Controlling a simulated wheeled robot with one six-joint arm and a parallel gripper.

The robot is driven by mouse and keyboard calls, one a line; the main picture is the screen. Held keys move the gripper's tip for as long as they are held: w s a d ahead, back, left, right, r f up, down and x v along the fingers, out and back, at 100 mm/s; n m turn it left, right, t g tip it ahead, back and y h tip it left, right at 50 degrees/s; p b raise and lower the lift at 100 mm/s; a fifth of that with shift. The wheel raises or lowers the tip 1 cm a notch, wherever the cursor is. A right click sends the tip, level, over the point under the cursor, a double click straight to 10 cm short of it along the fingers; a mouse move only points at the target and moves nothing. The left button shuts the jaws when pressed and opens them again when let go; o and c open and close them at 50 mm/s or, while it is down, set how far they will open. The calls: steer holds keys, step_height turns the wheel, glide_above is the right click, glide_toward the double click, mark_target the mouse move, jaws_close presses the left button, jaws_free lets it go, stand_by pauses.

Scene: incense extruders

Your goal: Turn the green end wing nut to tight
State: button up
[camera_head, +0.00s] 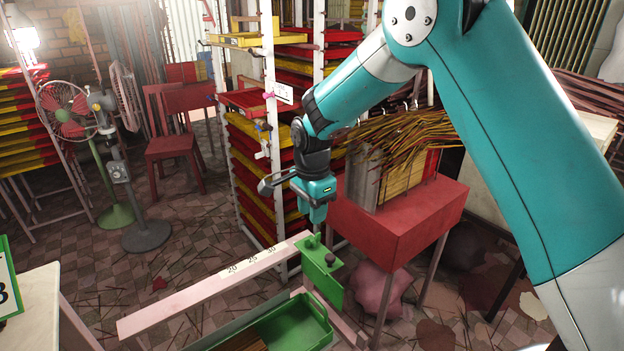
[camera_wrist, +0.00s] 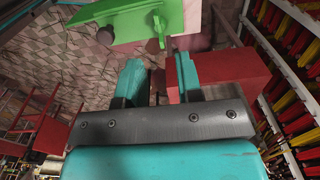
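The green end wing nut (camera_head: 312,241) sits on top of the green end plate (camera_head: 318,268), at the end of a pale pink bar (camera_head: 215,287) marked with numbers. In the wrist view the wing nut (camera_wrist: 159,28) stands out from the green plate (camera_wrist: 118,27), its long wing upright in the picture. My gripper (camera_head: 317,224) points down just above the plate. In the wrist view my gripper (camera_wrist: 158,72) is open, its two teal fingers apart with nothing between them. The wing nut lies beyond the fingertips, roughly in line with the gap. I cannot tell how tight it is.
A dark round knob (camera_head: 330,259) sits on the green plate beside the wing nut. A green tray (camera_head: 305,325) lies below the bar. A red table (camera_head: 395,228) with incense bundles stands close behind my gripper. Shelving with red and yellow trays (camera_head: 262,165) rises behind left.

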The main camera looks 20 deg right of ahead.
step_height(320, 180, up, 10)
steer(key=shift+f, duration=0.2)
stand_by(0.3)
steer(key=s+a+r+n+y, duration=0.2)
steer(key=s+n, duration=0.8)
steer(key=s, duration=0.5)
steer(key=s+a+r+n+y, duration=0.2)
steer(key=s+n, duration=0.9)
steer(key=s, duration=0.5)
steer(key=shift+a+r+n, duration=0.15)
steer(key=shift+r+n, duration=0.15)
steer(key=shift+w, duration=0.1)
